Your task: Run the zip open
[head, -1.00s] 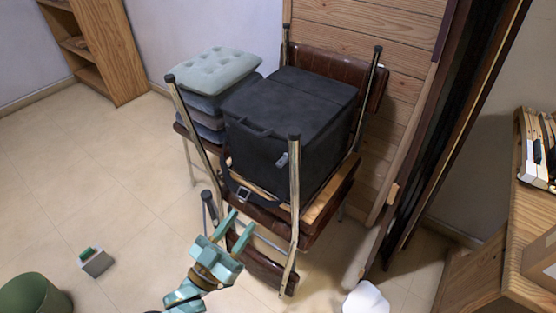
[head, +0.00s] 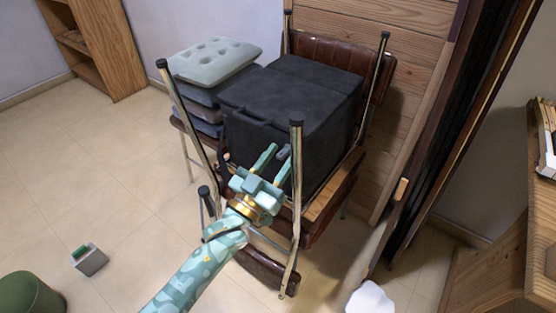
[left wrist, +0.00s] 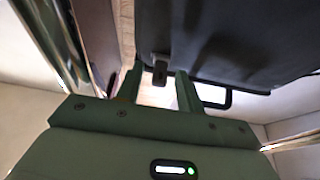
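A black boxy bag (head: 297,98) sits on an upturned chair (head: 331,199). My left gripper (head: 278,153) is at the bag's front face, between two of the chair's metal legs, with its fingers apart. In the left wrist view the bag (left wrist: 235,35) fills the upper right. A small dark zip pull (left wrist: 160,70) hangs at its lower edge, in line with the gap between the fingers (left wrist: 159,82); I cannot tell whether they touch it. In the head view the gripper hides the pull. My right gripper is not in view.
Metal chair legs (head: 297,195) stand close to my left arm. Grey cushions (head: 213,62) are stacked left of the bag. Wooden boards (head: 395,45) rise behind, and a wooden desk (head: 505,250) stands at the right. The floor at left is mostly clear.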

